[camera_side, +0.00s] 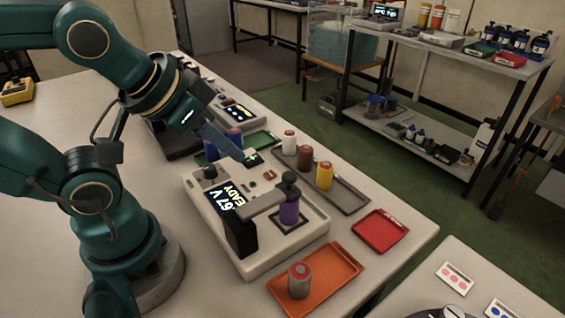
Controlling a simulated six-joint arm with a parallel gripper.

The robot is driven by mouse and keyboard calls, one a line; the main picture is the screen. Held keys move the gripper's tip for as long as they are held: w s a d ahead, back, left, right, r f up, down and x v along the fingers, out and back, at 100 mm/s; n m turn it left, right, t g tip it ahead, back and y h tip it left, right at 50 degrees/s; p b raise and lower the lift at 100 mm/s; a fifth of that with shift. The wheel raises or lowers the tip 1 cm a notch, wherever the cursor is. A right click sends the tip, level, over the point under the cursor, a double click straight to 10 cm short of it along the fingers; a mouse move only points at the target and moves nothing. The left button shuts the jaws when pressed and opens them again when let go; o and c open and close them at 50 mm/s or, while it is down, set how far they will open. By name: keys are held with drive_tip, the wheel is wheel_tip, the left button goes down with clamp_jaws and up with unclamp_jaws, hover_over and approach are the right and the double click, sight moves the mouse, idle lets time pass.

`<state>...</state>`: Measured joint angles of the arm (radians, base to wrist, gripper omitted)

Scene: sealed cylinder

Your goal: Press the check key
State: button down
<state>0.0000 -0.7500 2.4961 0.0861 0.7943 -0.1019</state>
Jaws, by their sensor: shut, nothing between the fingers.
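The tester (300,240) is a pale box on the bench, with a lit display (232,198) that reads READY and a figure ending in V. Small keys (252,185) sit on its top beyond the display; their labels are too small to read, so I cannot tell which is the check key. A purple cylinder (289,213) stands upright in the tester's square seat, under a dark clamp arm (262,201). My gripper (242,158) is shut and empty, tilted down to the right, above the far side of the tester and apart from the keys.
A grey tray (348,197) holds white, brown and yellow cylinders. An orange tray (335,262) holds a grey cylinder (299,280). A red tray (381,231) is empty. Blue cylinders (235,138) stand near my gripper.

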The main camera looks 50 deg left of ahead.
drive_tip(key=w+a+r+m+t, duration=0.45)
drive_tip(key=w+r+t, duration=0.4)
drive_tip(key=w, duration=0.25)
wheel_tip(320, 180, down, 10)
drive_tip(key=d+m+g+h, duration=0.1)
drive_tip(key=m+g+h, duration=0.3)
drive_tip(key=m+g, duration=0.3)
drive_tip(key=s+m, duration=0.1)
drive_tip(key=m, duration=0.2)
drive_tip(key=shift+d+f+h, duration=0.2)
drive_tip(key=shift+d+h, duration=0.05)
drive_tip(key=shift+h, duration=0.05)
drive_tip(key=shift+f, duration=0.1)
drive_tip(key=shift+f, duration=4.3)
